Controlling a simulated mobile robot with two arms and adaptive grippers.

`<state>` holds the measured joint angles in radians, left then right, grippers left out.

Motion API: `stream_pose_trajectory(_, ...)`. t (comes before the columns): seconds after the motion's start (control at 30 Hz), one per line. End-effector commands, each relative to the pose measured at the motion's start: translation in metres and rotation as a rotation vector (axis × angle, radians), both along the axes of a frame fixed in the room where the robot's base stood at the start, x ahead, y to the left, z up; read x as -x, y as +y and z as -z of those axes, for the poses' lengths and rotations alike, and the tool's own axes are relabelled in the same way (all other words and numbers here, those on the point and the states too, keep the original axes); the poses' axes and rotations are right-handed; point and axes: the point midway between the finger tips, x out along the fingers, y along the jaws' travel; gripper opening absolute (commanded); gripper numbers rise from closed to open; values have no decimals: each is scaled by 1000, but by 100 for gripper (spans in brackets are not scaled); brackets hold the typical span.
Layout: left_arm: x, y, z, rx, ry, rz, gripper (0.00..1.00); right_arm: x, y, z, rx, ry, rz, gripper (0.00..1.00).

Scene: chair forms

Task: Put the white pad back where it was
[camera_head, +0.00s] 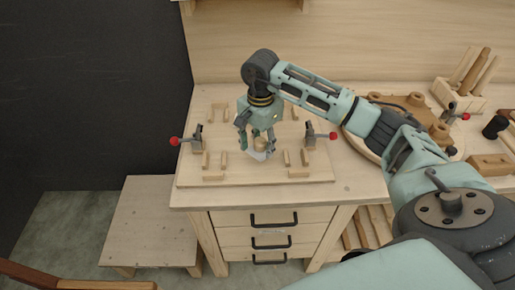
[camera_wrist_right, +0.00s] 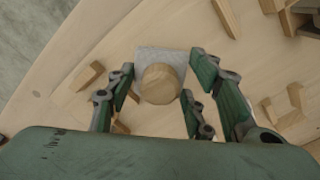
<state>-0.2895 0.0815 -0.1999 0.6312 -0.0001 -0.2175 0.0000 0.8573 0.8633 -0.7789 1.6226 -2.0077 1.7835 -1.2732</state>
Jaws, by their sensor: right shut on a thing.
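The white pad (camera_head: 262,155) is a pale square plate with a round wooden knob (camera_head: 261,144) on top. In the right wrist view the pad (camera_wrist_right: 156,56) shows beyond the knob (camera_wrist_right: 160,84). My right gripper (camera_head: 258,137) points down over the wooden board (camera_head: 308,174) and is shut on the pad's knob; its fingers (camera_wrist_right: 158,92) stand on both sides of the knob. I cannot tell whether the pad touches the board or hangs just above it. My left gripper is not in view.
Several small wooden corner blocks (camera_head: 214,165) stand on the board around the pad. Clamps with red knobs sit at its left (camera_head: 196,144) and right (camera_head: 310,136). A round wooden tray (camera_head: 357,128) and a tool rack (camera_head: 463,98) are at the right. A low bench (camera_head: 150,222) stands left.

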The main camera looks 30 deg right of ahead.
Motion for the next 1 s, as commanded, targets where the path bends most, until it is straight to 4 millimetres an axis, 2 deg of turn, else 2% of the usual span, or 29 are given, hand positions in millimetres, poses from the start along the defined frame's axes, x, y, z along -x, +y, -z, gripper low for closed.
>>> stream_pose_trajectory(0.17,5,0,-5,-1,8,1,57,-7,4,8,0,2,-1,23)
stream_pose_trajectory(0.43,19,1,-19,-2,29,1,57,-7,4,42,0,2,-2,23)
stream_pose_trajectory(0.83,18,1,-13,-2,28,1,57,-8,3,50,2,-1,-2,23)
stream_pose_trajectory(0.87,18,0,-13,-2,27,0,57,-8,3,50,2,-1,-2,49)
stream_pose_trajectory(1.0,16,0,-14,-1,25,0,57,-7,4,48,1,0,-2,61)
